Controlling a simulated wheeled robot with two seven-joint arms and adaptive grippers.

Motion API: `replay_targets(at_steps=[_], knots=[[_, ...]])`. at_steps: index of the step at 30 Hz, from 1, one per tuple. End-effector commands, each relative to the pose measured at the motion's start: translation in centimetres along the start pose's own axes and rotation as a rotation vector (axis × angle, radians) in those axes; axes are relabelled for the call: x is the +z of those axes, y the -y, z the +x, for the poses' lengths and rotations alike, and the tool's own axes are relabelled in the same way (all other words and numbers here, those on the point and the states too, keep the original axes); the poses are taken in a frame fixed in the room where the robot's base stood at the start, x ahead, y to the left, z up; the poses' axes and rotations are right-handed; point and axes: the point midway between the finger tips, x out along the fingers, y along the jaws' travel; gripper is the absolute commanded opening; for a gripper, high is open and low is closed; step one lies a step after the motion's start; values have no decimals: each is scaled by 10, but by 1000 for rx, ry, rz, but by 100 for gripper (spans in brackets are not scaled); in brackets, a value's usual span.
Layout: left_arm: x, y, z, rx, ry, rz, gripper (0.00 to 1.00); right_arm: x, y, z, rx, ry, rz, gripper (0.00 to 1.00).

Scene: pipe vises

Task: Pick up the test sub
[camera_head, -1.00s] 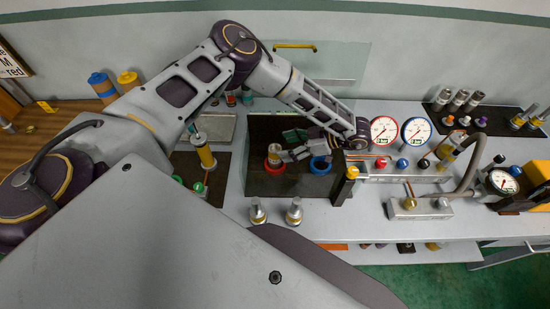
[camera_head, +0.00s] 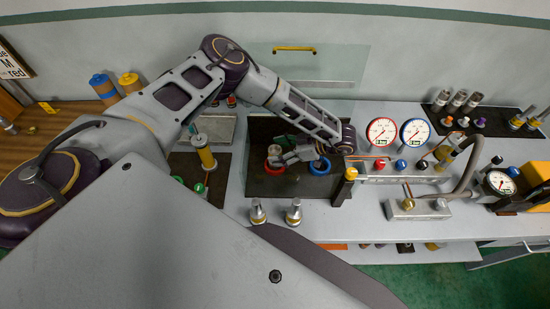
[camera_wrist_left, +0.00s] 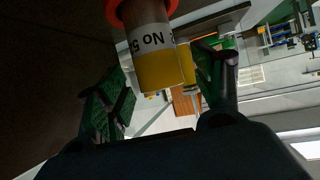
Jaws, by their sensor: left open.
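A short cylinder with a yellow end and a white band reading "No 5" (camera_wrist_left: 155,55) stands in a red ring in the left wrist view; it appears to be the test sub. In the head view the red ring (camera_head: 274,163) sits on a dark panel, and my gripper partly hides the cylinder. My left gripper (camera_wrist_left: 165,85) is open, with green-padded fingers on either side of the cylinder. Contact cannot be made out. In the head view the left gripper (camera_head: 286,154) is close beside the red ring. My right gripper is not in view.
A blue ring (camera_head: 320,166) lies right of the red one, under my wrist. Two gauges (camera_head: 382,131) and a manifold stand to the right. A yellow-topped post (camera_head: 350,174) is close by. Two metal fittings (camera_head: 294,212) stand at the front edge. A yellow cylinder (camera_head: 206,156) stands left.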

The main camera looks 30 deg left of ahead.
Motion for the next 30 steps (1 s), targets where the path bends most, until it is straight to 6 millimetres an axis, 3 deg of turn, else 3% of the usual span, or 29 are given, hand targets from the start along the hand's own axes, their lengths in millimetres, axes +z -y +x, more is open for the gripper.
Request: replay_targets(at_steps=[7,22,30], knots=[[0,0,16,0,1,0,67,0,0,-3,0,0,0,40],[0,0,18,0,0,-1,67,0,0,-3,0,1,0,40],[0,0,18,0,0,-1,35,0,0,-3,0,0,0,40]])
